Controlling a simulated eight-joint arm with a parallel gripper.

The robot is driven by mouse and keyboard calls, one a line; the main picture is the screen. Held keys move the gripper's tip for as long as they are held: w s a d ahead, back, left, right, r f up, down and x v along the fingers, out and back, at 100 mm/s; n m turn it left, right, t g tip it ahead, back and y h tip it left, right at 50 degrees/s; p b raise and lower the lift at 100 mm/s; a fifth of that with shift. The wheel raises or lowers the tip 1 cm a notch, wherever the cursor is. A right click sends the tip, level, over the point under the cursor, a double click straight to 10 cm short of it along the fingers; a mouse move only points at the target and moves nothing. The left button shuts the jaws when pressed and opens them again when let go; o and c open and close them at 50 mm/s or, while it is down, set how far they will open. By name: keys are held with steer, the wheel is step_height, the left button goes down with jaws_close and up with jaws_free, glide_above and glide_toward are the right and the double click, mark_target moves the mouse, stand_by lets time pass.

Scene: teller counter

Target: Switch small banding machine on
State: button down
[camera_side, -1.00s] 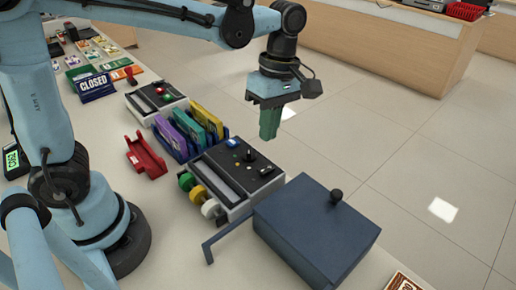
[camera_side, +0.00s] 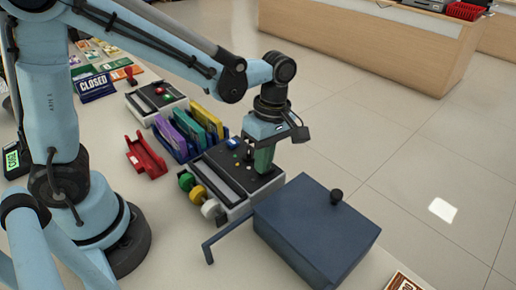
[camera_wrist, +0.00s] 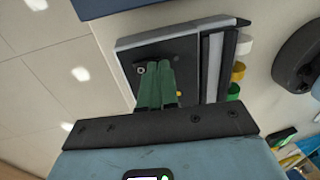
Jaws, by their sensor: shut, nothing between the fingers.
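A grey machine with a black top panel (camera_side: 225,157) and green, yellow and white rolls on its near side stands on the counter; I take it for the small banding machine. Its panel carries a blue-and-white piece (camera_side: 233,143) and small yellow parts. My gripper (camera_side: 263,168), with green fingers shut and empty, is low over the panel's right part. I cannot tell whether the fingertips touch it. In the wrist view the closed fingers (camera_wrist: 158,66) point onto the black panel (camera_wrist: 187,50), beside a small round metal part (camera_wrist: 140,71). The fingers hide part of the controls.
A dark blue box with a lid knob (camera_side: 315,225) stands close to the machine's right. Purple, teal and yellow folders (camera_side: 188,130) in a blue rack stand behind it. A red holder (camera_side: 145,155) and another machine with a red light (camera_side: 158,98) are farther left.

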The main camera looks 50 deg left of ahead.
steer(key=shift+s+f+t, duration=0.1)
steer(key=shift+f+t, duration=0.1)
steer(key=shift+t, duration=0.1)
steer(key=shift+w+r, duration=0.15)
steer(key=shift+w, duration=0.7)
step_height(320, 180, up, 14)
steer(key=w, duration=0.2)
stand_by(0.5)
